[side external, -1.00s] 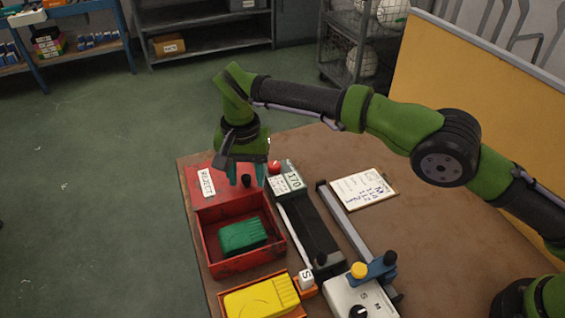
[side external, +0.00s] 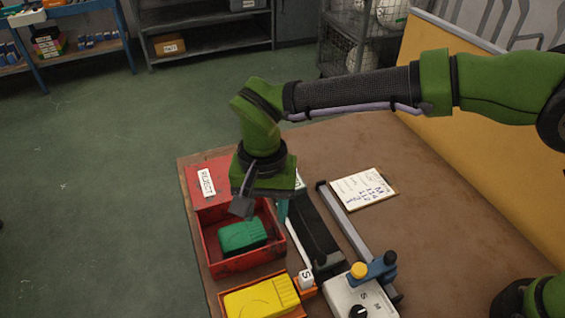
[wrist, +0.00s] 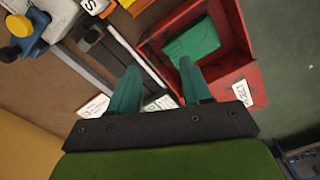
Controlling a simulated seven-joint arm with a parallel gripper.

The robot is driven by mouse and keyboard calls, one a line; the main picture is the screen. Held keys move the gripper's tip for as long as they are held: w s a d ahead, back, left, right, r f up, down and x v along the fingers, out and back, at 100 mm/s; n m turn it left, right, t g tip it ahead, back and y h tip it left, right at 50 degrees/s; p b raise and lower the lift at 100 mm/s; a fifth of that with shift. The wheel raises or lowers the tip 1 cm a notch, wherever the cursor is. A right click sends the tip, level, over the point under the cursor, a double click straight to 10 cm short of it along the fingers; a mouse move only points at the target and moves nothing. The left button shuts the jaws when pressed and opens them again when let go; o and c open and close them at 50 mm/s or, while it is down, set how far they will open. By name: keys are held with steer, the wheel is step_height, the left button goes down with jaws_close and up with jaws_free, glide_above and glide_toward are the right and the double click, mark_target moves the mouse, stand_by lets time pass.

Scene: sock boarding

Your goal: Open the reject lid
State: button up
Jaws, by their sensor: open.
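The red reject bin (side external: 243,265) stands at the table's left edge. Its front part is uncovered, and a folded green sock (side external: 242,236) lies inside. The red lid panel (side external: 195,203), with its white REJECT label (side external: 207,182), lies over the back part. Its black knob is hidden behind my arm. My gripper (side external: 281,209) is open and empty, above the bin's right side. In the wrist view my gripper (wrist: 158,67) shows two spread teal fingers with nothing between them; the sock (wrist: 192,42) and bin (wrist: 243,48) lie beyond, to the right.
A yellow sock (side external: 258,300) lies in an orange tray in front of the bin. Right of the bin are a dark rail device (side external: 312,235), a grey bar (side external: 345,222) and a control box (side external: 362,300) with knobs. A clipboard (side external: 364,187) lies behind; the table right of it is clear.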

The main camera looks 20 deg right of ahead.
step_height(320, 180, up, 14)
steer(key=s+d+n+t+y, duration=0.1)
steer(key=d+n, duration=0.1)
steer(key=d, duration=0.9)
steer(key=s+d+n+t+y, duration=0.2)
steer(key=d, duration=0.9)
steer(key=shift+s+f, duration=0.25)
steer(key=shift+f, duration=0.1)
steer(key=s+d+m+t, duration=0.1)
steer(key=s+d+t, duration=0.1)
steer(key=s+d, duration=0.2)
steer(key=s+d+m+t+h, duration=0.1)
steer(key=s+d, duration=0.3)
steer(key=d, duration=0.4)
steer(key=shift+d+f+m+t, duration=0.2)
steer(key=shift+d+m+t, duration=0.2)
steer(key=shift+t, duration=0.2)
